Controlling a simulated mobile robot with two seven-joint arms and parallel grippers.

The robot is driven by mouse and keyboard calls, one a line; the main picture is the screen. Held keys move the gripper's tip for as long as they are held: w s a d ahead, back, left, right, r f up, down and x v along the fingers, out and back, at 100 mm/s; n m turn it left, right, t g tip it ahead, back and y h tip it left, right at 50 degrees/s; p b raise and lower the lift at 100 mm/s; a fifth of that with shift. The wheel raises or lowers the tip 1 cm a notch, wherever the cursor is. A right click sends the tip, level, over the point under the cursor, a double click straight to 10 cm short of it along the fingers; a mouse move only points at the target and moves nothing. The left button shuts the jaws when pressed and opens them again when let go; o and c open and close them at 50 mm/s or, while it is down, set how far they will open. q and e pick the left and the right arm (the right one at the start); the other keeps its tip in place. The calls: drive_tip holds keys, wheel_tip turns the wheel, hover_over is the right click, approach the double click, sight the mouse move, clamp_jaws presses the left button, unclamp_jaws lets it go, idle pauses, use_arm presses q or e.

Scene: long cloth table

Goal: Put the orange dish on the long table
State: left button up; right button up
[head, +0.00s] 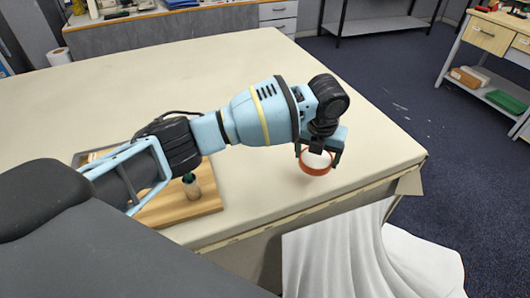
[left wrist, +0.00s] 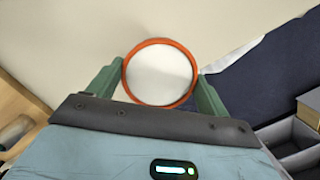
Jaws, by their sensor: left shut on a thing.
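The orange dish (head: 316,168) is a small round dish with an orange rim and a white inside. My left gripper (head: 319,155) is shut on it, with one finger on each side. In the left wrist view the dish (left wrist: 160,73) sits between the two green fingers of the left gripper (left wrist: 160,88). The long table (head: 270,190) has a beige cloth top, and the dish is over its right part, near the front edge. I cannot tell whether the dish touches the table top. My right gripper is not in view.
A wooden board (head: 180,207) with a small green-topped bottle (head: 191,187) lies on the table at the left, below my arm. A workbench (head: 495,40) stands at the right. The table's far middle is clear.

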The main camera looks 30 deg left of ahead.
use_arm(q)
drive_tip(key=shift+a+r, duration=0.1)
hover_over(259, 161)
drive_tip(key=d, duration=0.2)
drive_tip(key=shift+s+f, duration=0.15)
drive_tip(key=shift+f, duration=0.5)
drive_tip(key=shift+a, duration=0.3)
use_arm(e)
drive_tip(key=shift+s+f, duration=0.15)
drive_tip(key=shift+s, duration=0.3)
use_arm(q)
drive_tip(key=shift+a, duration=0.1)
